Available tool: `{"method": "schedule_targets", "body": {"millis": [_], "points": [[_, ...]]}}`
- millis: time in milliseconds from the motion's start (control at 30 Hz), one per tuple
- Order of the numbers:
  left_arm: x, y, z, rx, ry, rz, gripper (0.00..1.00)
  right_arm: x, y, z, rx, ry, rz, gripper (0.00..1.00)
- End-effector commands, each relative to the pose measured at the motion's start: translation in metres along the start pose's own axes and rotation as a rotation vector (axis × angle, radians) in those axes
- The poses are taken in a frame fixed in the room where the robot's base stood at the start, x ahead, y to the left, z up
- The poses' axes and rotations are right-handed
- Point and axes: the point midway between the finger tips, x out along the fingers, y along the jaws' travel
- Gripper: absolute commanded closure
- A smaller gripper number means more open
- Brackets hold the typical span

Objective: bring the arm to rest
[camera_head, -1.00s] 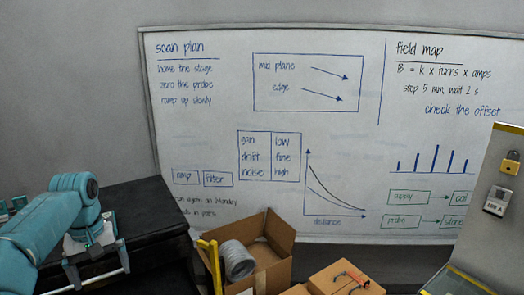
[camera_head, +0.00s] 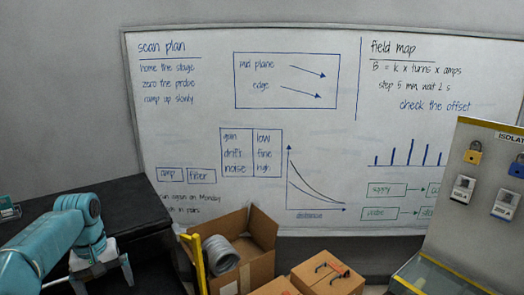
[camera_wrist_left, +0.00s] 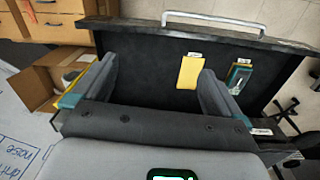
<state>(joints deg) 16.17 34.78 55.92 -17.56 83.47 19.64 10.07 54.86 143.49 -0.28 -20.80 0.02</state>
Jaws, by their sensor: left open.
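My left arm (camera_head: 45,245) comes in from the left in the head view, bent over a black bench top (camera_head: 120,215). Its gripper (camera_head: 102,280) hangs at the wrist with its fingers apart. In the left wrist view the two fingers (camera_wrist_left: 158,70) stand wide apart with nothing between them. Beyond them is a dark surface with a yellow card (camera_wrist_left: 190,71) and a small teal-edged item (camera_wrist_left: 238,76) on it. My right gripper is not in view.
An open cardboard box (camera_head: 250,250) holding a grey coil (camera_head: 220,256) stands right of the bench, by a yellow post (camera_head: 198,262). A closed box (camera_head: 327,277) is beside it. A lock panel (camera_head: 480,200) stands at right. A whiteboard (camera_head: 330,130) covers the wall.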

Motion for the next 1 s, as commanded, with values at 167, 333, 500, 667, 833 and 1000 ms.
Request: {"method": "schedule_targets", "body": {"millis": [167,333,500,667,833,1000], "points": [[0.038,0.021,0.005,0.060,-0.010,0.025,0.00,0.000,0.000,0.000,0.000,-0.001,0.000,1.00],[0.092,0.049,0.019,0.138,-0.023,0.066,0.00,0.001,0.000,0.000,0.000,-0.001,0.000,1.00],[0.159,0.081,0.053,0.227,-0.043,0.125,0.00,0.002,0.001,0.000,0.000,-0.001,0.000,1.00],[0.217,0.105,0.098,0.292,-0.059,0.183,0.00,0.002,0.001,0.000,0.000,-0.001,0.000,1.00],[0.270,0.120,0.158,0.342,-0.078,0.239,0.00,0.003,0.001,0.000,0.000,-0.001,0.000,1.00],[0.310,0.123,0.228,0.377,-0.093,0.283,0.00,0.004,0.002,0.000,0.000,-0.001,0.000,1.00]]}}
